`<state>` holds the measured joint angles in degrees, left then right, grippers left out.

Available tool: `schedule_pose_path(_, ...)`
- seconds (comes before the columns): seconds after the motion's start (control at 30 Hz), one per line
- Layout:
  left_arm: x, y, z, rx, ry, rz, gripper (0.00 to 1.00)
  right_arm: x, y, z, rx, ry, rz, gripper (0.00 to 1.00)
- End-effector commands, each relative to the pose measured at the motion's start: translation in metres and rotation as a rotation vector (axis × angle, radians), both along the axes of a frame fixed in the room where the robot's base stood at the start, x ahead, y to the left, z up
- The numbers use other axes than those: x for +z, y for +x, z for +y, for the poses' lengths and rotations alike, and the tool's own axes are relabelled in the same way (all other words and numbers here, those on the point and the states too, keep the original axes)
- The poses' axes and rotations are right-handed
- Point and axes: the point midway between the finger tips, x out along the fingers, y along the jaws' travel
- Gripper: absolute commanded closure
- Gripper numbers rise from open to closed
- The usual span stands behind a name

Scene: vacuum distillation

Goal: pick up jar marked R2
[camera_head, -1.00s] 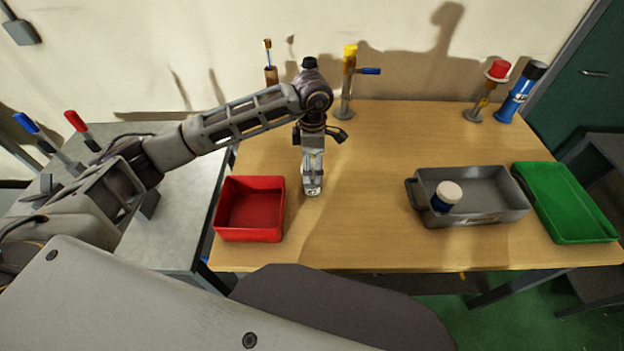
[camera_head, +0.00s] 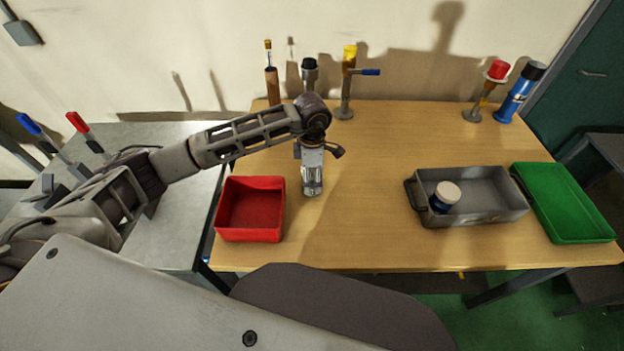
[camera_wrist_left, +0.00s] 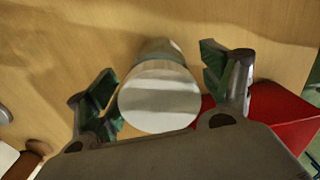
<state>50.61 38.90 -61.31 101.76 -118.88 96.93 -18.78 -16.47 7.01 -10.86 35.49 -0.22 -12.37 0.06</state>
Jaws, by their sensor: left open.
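A jar with a broad white lid (camera_wrist_left: 160,98) stands on the table between the open fingers of my left gripper (camera_wrist_left: 165,88) in the left wrist view. The fingers are on either side of it, with a gap visible at the right. In the head view my left gripper (camera_head: 312,178) points down over this spot, just right of the red bin, and mostly hides the jar. Another jar (camera_head: 445,196), with a cream lid and dark blue body, stands in the grey tray. No label reading R2 is legible on either jar. My right gripper is not in view.
The red bin (camera_head: 250,228) stands close left of my left gripper. The grey tray (camera_head: 485,216) and green tray (camera_head: 588,236) are at the right. Valve-like fittings (camera_head: 345,108) and a blue cylinder (camera_head: 520,92) line the back edge. The table middle is clear.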

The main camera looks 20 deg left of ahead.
Motion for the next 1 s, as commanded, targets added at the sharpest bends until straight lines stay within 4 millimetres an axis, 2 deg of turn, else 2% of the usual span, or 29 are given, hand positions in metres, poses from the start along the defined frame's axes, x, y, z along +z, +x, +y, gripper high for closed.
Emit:
schedule_pose_path(0.1,-0.014,0.0,0.0,0.001,0.0,0.003,0.19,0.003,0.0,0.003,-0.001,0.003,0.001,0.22)
schedule_pose_path(0.3,-0.026,0.0,0.001,0.0,0.001,0.003,0.19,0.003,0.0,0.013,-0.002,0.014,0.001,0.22)
schedule_pose_path(0.47,-0.027,0.0,0.001,0.0,0.001,0.001,0.19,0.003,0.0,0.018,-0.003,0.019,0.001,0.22)
schedule_pose_path(0.77,-0.027,0.0,0.001,0.0,0.001,0.001,0.19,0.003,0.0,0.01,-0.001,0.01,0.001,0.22)
schedule_pose_path(1.0,-0.026,0.0,0.001,0.0,0.001,0.001,0.5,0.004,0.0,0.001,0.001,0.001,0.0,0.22)
